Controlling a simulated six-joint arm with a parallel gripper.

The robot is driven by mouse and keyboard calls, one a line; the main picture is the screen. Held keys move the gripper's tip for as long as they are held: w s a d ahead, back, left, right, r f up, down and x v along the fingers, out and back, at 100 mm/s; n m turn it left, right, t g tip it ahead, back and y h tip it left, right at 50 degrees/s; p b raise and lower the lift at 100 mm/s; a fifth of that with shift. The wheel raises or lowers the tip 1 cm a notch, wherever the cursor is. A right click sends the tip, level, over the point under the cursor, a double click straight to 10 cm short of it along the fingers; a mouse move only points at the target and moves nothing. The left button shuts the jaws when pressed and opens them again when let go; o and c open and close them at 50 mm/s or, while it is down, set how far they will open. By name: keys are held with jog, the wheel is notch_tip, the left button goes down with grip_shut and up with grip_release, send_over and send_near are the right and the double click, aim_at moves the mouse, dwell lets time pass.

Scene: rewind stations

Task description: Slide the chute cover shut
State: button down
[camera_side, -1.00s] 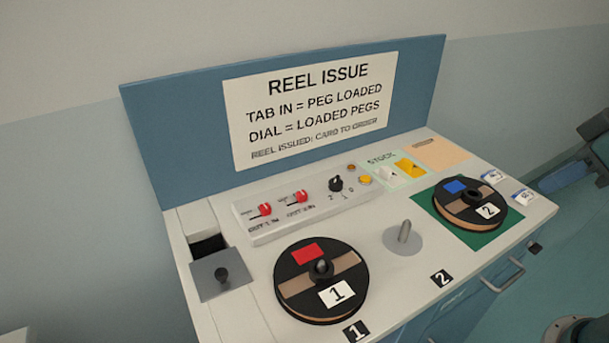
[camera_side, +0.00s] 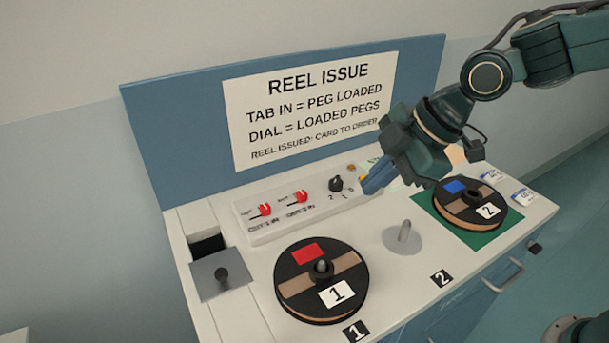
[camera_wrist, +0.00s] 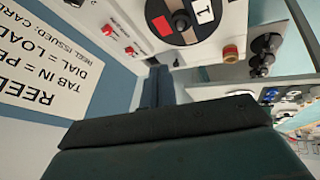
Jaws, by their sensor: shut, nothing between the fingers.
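The chute cover (camera_side: 216,279) is a grey plate with a black knob, at the left end of the bench in the side view. Behind it the dark chute opening (camera_side: 208,244) shows uncovered, so the cover stands open. I cannot make out the cover in the wrist view. My gripper (camera_side: 371,186) is shut and empty. It is above the right end of the switch panel, well to the right of the cover. Its fingers also show in the wrist view (camera_wrist: 157,84).
Reel 1 (camera_side: 295,283) sits between the cover and the bare grey peg (camera_side: 404,235). Reel 2 (camera_side: 463,218) lies on a green square at right. The switch panel (camera_side: 270,233) with red levers and a dial runs along the back, before the upright sign board (camera_side: 180,130).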

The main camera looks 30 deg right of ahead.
jog(key=w+a+f+n+g+y, duration=0.1)
jog(key=a+f+n, duration=0.6)
jog(key=a, duration=0.7)
notch_tip(320, 180, down, 3)
jog(key=shift+w+a+r+g+y, duration=0.15)
jog(key=shift+w+a+g+y, duration=0.25)
jog(key=shift+w, duration=0.4)
jog(key=shift+x, duration=1.15)
send_near(222, 288)
jog(key=s+f, duration=0.2)
jog(key=shift+s+f, duration=0.3)
jog(key=shift+s, duration=0.1)
jog(key=shift+w+a+f, duration=0.3)
jog(key=shift+w+a, duration=0.05)
jog(key=shift+w, duration=0.35)
jog(key=shift+w+a+f, duration=0.1)
jog(key=shift+w+a, duration=0.2)
jog(key=shift+w, duration=0.25)
jog(key=shift+w+a+f, duration=0.1)
jog(key=shift+w+a, duration=0.2)
jog(key=shift+w, duration=0.25)
